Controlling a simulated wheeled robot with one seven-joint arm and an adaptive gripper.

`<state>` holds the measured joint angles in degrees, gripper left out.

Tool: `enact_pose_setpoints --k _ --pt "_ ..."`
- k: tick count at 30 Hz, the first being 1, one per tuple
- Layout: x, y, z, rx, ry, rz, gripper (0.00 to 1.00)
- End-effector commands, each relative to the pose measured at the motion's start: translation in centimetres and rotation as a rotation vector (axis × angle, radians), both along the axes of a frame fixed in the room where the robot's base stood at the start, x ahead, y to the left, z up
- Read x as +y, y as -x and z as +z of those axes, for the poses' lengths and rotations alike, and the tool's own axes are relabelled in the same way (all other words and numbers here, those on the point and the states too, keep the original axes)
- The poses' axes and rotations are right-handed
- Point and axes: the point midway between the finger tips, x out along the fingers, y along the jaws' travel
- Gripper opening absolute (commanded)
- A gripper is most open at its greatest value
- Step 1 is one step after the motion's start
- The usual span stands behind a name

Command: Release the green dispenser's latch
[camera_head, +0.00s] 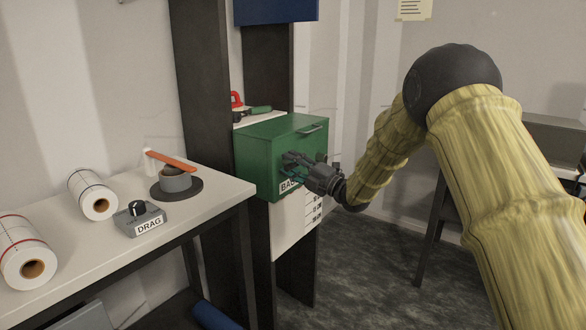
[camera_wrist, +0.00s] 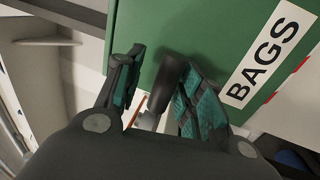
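The green dispenser (camera_head: 262,150) is a box with a BAGS label, mounted on a dark upright frame. Its green face and label also show in the wrist view (camera_wrist: 200,28). My gripper (camera_head: 290,164) is at the dispenser's front, near the label, which it partly covers. In the wrist view its two teal-padded fingers are spread. A dark knob or lever end on a grey stem (camera_wrist: 165,80), possibly the latch, lies between them, close to the right finger with a gap to the left one. I cannot tell whether any finger touches it.
A white table on the left holds a DRAG box (camera_head: 140,219), paper rolls (camera_head: 92,194) and a round dark holder (camera_head: 176,187) with an orange strip. A red object and a green-handled tool (camera_head: 256,110) lie behind the dispenser's top. Floor right of the dispenser is open.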

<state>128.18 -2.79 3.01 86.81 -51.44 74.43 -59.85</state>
Motion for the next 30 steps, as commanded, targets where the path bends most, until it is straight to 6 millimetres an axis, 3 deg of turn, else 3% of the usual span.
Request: enact_pose_setpoints --k 16,30 --pt "-0.4 0.4 -0.6 0.007 0.003 0.001 0.41" --pt "-6.6 4.8 -2.0 0.008 0.002 0.000 0.41"
